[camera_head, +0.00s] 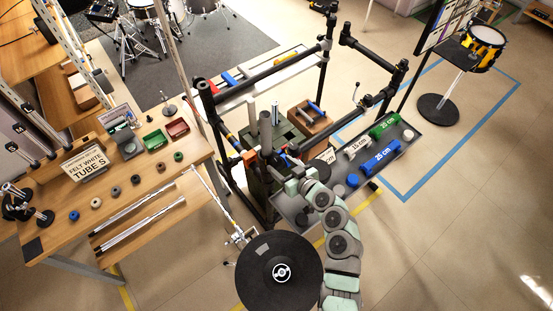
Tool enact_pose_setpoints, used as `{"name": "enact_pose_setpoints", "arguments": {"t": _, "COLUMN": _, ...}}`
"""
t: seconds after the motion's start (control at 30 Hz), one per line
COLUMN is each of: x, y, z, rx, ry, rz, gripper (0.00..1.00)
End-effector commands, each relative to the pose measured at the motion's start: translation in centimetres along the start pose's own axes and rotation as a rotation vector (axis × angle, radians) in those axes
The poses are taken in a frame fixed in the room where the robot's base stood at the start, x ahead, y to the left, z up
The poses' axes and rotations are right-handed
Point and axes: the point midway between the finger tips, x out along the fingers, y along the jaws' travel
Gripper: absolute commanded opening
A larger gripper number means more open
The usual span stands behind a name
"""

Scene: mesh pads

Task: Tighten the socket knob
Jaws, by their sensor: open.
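My gripper (283,160), at the end of my pale green and grey arm, is among the bars at the lower middle of the black tubular rack (271,73). It is small and partly lost against the dark clamps there, and I see nothing held in it. The socket knob cannot be told apart surely from the dark fittings on the rack. Small red, yellow and blue parts show close to the gripper. Whether the gripper touches any fitting is too small to tell.
A round black pad (280,272) stands in front of the rack. The wooden table (150,214) at left holds rings, metal tubes, bins and a sign.

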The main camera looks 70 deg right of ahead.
Motion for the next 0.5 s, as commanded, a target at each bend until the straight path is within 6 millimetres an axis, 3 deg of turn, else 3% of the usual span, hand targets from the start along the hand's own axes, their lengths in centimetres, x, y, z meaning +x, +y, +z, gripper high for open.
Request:
{"name": "enact_pose_setpoints", "arguments": {"t": 0.2, "x": 2.5, "y": 0.0, "z": -0.1, "rx": 0.002, "ry": 0.001, "rz": 0.0, "gripper": 0.59}}
{"name": "enact_pose_setpoints", "arguments": {"t": 0.5, "x": 3.5, "y": -0.1, "z": 0.0, "rx": -0.001, "ry": -0.001, "rz": -0.001, "gripper": 0.59}}
